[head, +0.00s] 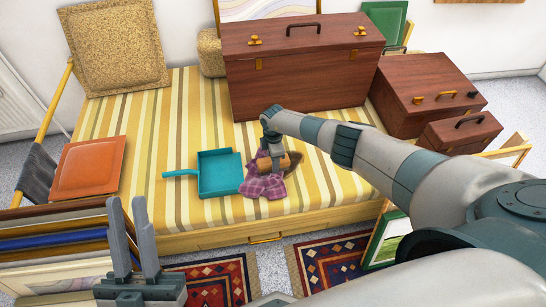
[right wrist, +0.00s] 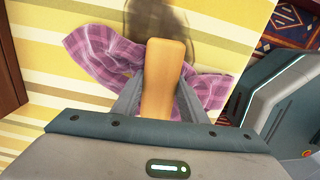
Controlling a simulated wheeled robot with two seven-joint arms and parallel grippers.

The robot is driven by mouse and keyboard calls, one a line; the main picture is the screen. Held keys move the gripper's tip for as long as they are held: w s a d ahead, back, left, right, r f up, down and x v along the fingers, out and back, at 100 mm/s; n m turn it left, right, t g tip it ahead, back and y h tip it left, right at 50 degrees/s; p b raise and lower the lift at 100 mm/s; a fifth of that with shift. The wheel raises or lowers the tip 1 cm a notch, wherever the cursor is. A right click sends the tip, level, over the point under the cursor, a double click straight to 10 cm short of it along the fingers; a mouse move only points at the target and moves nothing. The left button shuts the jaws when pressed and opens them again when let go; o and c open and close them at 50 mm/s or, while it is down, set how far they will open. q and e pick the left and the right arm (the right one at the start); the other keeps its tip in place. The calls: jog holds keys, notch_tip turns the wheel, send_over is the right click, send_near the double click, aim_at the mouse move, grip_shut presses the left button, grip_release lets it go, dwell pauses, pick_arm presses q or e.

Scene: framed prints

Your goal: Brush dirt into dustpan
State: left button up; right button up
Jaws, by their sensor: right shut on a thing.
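A teal dustpan (head: 220,173) lies on the striped daybed, its handle pointing left. To its right my right gripper (head: 276,166) is low over the bed, shut on the wooden handle of the brush (head: 291,159). The handle (right wrist: 166,75) stands between the fingers in the right wrist view; I cannot make out the bristles. A crumpled purple plaid cloth (head: 262,187) lies under the gripper, close to the pan's right edge. A dark, see-through patch of dirt (right wrist: 195,25) shows beside the cloth. My left gripper (head: 128,205) is open and empty, pointing up at the lower left.
The striped daybed (head: 160,120) has clear room behind the dustpan. An orange cushion (head: 90,168) lies at left. A large brown chest (head: 300,70) and smaller cases (head: 425,90) stand at back and right. Framed prints (head: 55,240) lean at front left. Patterned rugs (head: 330,260) lie in front.

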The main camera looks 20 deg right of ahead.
jog(key=shift+s+a+r+p, duration=0.1)
jog(key=shift+s+a+p, duration=0.1)
jog(key=shift+s+p, duration=0.7)
jog(key=shift+s, duration=0.3)
jog(key=shift+a+f, duration=0.1)
jog(key=shift+f, duration=0.1)
jog(key=shift+s+p, duration=0.1)
jog(key=shift+p, duration=0.25)
jog(key=shift+s+a+r+p, duration=0.1)
jog(key=shift+s+p, duration=0.3)
jog(key=shift+p, duration=0.2)
jog(key=shift+s+a+r+p, duration=0.1)
jog(key=shift+s+p, duration=0.3)
jog(key=shift+p, duration=0.15)
jog(key=shift+s+a+f+p, duration=0.1)
jog(key=shift+s+a+p, duration=0.1)
jog(key=shift+s+p, duration=0.65)
jog(key=shift+w, duration=0.1)
